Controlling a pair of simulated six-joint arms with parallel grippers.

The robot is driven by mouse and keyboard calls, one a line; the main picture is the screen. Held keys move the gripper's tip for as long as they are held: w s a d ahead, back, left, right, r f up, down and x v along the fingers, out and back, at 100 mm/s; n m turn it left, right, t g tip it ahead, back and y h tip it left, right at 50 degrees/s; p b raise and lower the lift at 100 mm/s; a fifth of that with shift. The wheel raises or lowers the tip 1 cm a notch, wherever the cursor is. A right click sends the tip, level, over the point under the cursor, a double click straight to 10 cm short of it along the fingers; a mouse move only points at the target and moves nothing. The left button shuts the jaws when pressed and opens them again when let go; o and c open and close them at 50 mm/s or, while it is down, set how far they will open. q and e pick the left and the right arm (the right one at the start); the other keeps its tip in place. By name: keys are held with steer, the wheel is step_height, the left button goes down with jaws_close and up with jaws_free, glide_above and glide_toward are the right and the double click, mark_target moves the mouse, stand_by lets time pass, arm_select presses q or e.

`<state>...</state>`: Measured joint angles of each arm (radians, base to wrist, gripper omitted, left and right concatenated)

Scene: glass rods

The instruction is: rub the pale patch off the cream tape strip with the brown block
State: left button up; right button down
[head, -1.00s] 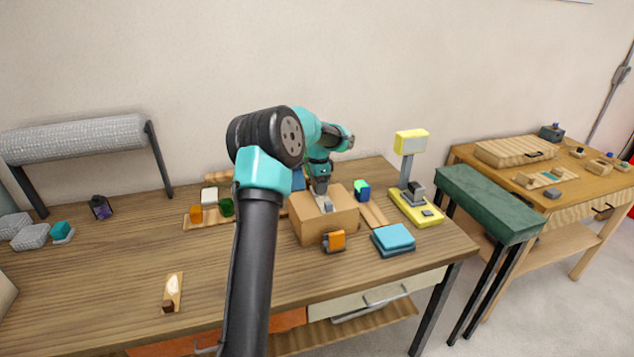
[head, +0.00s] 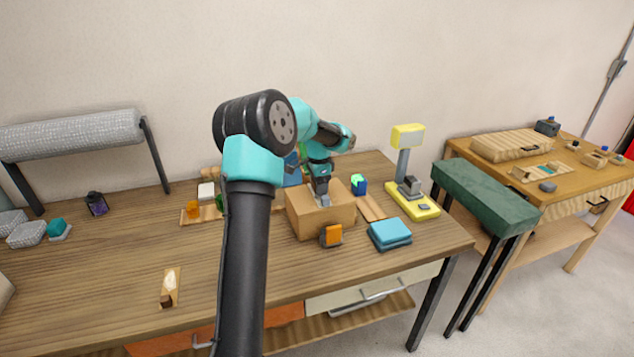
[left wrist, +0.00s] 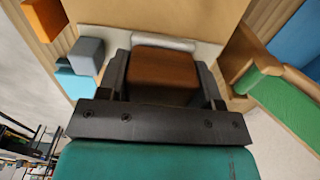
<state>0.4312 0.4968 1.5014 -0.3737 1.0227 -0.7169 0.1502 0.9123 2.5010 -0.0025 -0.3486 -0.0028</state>
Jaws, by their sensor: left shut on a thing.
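A brown block (left wrist: 165,75) sits between the fingers of my left gripper (left wrist: 163,85) in the left wrist view. In the head view, my left gripper (head: 321,199) is shut at the top of a cardboard box (head: 303,222), and the block there is mostly hidden. A cream tape strip (left wrist: 214,53) runs across the box top, partly covered by the block and fingers. A pale greyish patch (left wrist: 163,43) shows just past the block's far edge. Whether the block touches the strip is hard to tell. My right gripper is not in view.
An orange block (head: 331,236) is at the box's front and blue pads (head: 390,235) lie to its right. A yellow stand (head: 411,205) is farther right. A small wooden strip (head: 170,285) with a pale blob lies front left. The table's left middle is clear.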

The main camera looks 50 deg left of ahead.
arm_select(q)
steer(key=shift+s+d+f, duration=0.1)
steer(key=shift+d, duration=0.1)
steer(key=shift+s+d, duration=0.3)
steer(key=shift+d, duration=0.35)
steer(key=shift+s+d, duration=0.3)
steer(key=shift+d, duration=0.3)
steer(key=shift+w+a, duration=0.35)
steer(key=shift+a, duration=0.35)
steer(key=shift+w+a, duration=0.3)
steer(key=shift+a, duration=0.35)
steer(key=shift+a, duration=0.1)
steer(key=shift+w+a, duration=0.35)
steer(key=shift+a, duration=0.3)
steer(key=shift+w+a, duration=0.3)
steer(key=shift+a, duration=0.35)
steer(key=shift+w+a, duration=0.35)
steer(key=shift+a, duration=0.35)
steer(key=shift+w+a, duration=0.3)
steer(key=shift+a, duration=0.35)
